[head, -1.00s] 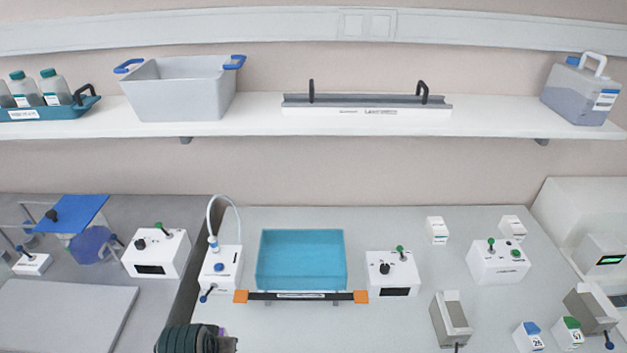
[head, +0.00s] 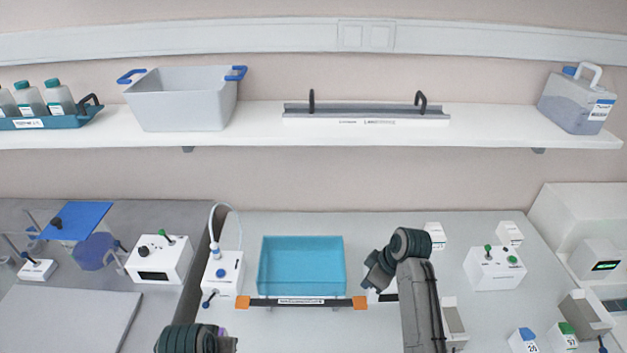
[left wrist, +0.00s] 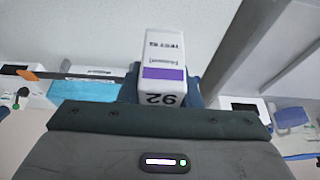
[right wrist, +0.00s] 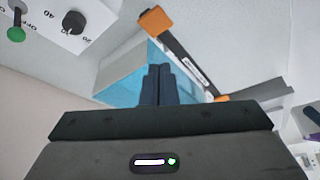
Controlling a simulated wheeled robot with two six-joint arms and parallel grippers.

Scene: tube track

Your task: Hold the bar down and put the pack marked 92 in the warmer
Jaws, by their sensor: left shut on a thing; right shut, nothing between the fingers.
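The pack marked 92 (left wrist: 162,55) is white with a purple stripe. The warmer is taken to be the blue open basin (head: 301,262) on the bench. The bar (head: 265,302), black with orange ends, runs along its front edge. My right gripper (head: 370,284) is shut and empty, to the right of the basin near the bar's right end. In the right wrist view its fingers (right wrist: 158,72) overlap the basin (right wrist: 122,75), beside the bar (right wrist: 184,52).
A white tap box (head: 222,273) stands left of the basin. More packs (head: 523,341) and a switch box (head: 495,268) stand farther right. A shelf (head: 260,137) runs above.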

